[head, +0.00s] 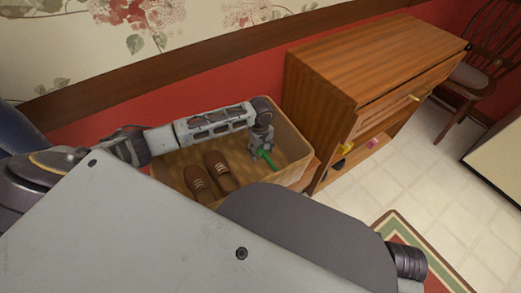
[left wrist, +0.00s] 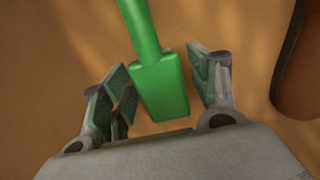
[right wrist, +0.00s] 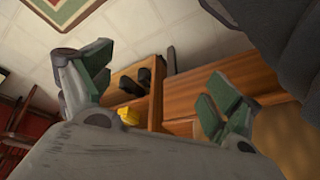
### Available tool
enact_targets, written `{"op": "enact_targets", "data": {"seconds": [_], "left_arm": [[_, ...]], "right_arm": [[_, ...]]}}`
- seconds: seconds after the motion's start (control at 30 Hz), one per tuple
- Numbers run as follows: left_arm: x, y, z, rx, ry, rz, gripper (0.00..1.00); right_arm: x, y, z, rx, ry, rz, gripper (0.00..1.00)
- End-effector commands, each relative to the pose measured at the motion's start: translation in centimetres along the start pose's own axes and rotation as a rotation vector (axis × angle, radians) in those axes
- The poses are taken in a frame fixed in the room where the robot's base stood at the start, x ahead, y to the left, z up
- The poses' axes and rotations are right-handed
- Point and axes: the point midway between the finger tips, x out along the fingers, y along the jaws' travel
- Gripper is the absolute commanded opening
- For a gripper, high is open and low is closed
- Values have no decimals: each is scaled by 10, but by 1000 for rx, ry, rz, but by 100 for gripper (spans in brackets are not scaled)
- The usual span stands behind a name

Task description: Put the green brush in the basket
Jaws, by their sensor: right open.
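The green brush (head: 268,158) is inside the tan basket (head: 289,133), at its right side. In the left wrist view the brush (left wrist: 160,84) lies between the parted fingers of my left gripper (left wrist: 163,78), with a gap showing on each side. In the head view my left gripper (head: 262,148) reaches down into the basket, close to the brush. Whether the brush rests fully on the basket floor is hard to tell. My right gripper (right wrist: 160,82) is open and empty in the right wrist view; it is hidden in the head view.
A pair of brown shoes (head: 220,172) lies in the basket, left of the brush. A wooden cabinet (head: 345,75) with an open shelf stands right of the basket. A red wall is behind. The tiled floor (head: 385,175) at right is mostly clear, with a rug (head: 425,250) in front.

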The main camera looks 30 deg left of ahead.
Motion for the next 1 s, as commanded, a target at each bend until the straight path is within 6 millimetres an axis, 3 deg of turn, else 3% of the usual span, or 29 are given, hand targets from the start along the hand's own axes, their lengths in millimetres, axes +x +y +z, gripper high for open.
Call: {"op": "enact_targets", "data": {"seconds": [0.4, 0.67, 1.0], "left_arm": [[-3, 0, 0, 0, 1, -1, 60], [-30, 0, 0, 0, 1, 0, 60], [-77, 0, 0, 0, 0, 0, 60]], "right_arm": [[1, -3, -2, 10, 7, -10, 90], [-3, -2, 6, 11, -25, 0, 90], [20, 8, 10, 9, -71, 20, 90]]}}
